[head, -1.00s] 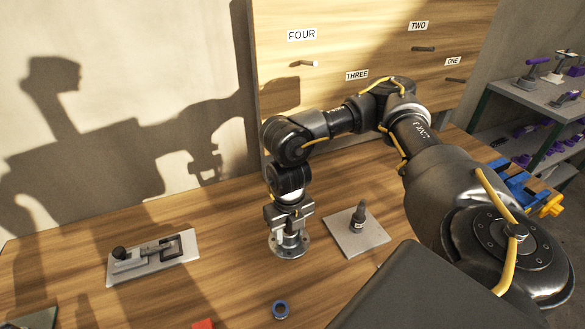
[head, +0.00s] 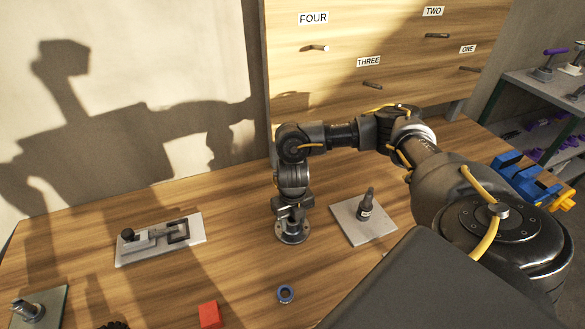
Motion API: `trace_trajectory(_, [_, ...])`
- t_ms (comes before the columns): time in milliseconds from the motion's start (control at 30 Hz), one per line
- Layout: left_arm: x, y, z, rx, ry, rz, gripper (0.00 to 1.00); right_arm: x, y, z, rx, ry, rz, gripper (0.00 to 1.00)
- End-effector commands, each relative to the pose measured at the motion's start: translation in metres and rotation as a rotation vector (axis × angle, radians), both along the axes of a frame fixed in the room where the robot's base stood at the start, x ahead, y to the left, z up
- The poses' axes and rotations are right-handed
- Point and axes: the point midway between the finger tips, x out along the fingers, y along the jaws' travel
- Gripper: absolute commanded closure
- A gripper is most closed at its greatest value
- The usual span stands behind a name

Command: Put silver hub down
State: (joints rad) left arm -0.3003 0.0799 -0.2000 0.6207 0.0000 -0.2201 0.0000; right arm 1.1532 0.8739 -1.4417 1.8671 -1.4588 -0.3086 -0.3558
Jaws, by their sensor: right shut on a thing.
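The silver hub (head: 292,235) is a round metal flange with holes around its rim. It is at the wooden table top, left of the grey plate with the dark upright tool. My right gripper (head: 291,218) points straight down and is shut on the hub's upper part from above. The hub looks upright, with its flange at or very close to the wood; I cannot tell for certain whether it touches. My left gripper is not in view.
A grey plate with a dark pointed tool (head: 366,204) stands to the right. A toggle clamp on a plate (head: 160,240) lies to the left. A blue ring (head: 286,294) and a red block (head: 209,315) are in front. A wooden pegboard (head: 350,60) rises behind.

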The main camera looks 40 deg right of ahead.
Motion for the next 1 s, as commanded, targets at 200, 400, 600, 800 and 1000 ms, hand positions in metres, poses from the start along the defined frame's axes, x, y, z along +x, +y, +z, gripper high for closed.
trace_trajectory(200, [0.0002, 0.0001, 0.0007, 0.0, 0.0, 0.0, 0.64, 0.0014, 0.0003, -0.0032, 0.001, -0.004, -0.001, 0.84])
trace_trajectory(400, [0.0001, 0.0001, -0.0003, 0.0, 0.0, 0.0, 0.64, 0.0012, 0.0002, -0.0044, 0.0, -0.003, -0.001, 0.84])
trace_trajectory(600, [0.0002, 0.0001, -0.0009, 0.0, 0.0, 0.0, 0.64, -0.0001, -0.0002, -0.0063, 0.0, -0.001, -0.001, 0.39])
trace_trajectory(800, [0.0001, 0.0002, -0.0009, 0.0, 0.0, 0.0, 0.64, -0.0001, -0.0002, -0.0063, 0.0, -0.001, -0.001, 0.35])
trace_trajectory(1000, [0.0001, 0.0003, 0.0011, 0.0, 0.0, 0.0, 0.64, 0.0006, -0.0002, -0.0005, -0.001, -0.003, 0.0, 0.35])
